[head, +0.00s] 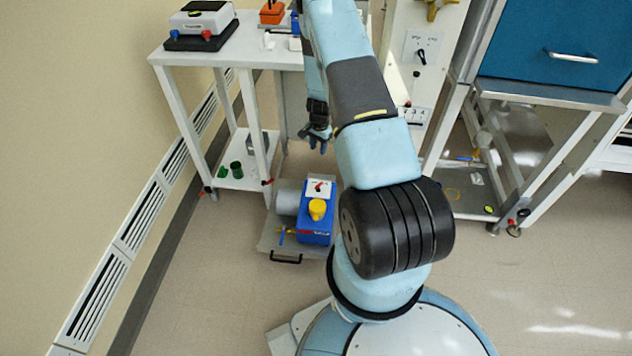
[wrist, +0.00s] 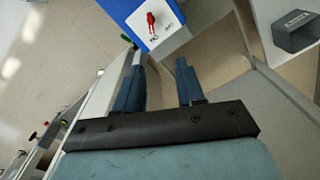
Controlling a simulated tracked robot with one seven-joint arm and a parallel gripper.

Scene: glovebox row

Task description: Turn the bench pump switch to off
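The blue pump (head: 316,225) sits low on a tray near the floor, with a yellow cap on top. Its white switch plate (head: 312,188) carries a small red switch (head: 319,186). In the wrist view the red switch (wrist: 151,20) sits on the white plate (wrist: 166,14), upright in the picture, with small marks I cannot read. My gripper (head: 318,140) is above and behind the pump in the head view, apart from the switch. In the wrist view my gripper (wrist: 162,66) shows two blue fingers spread apart, with nothing between them.
A white bench (head: 240,57) stands behind the pump, with a white device (head: 202,17) on it. A green cup (head: 237,169) is on its lower shelf. A panel (head: 422,47) with a black knob stands right of my arm. Open floor (head: 540,270) lies at right.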

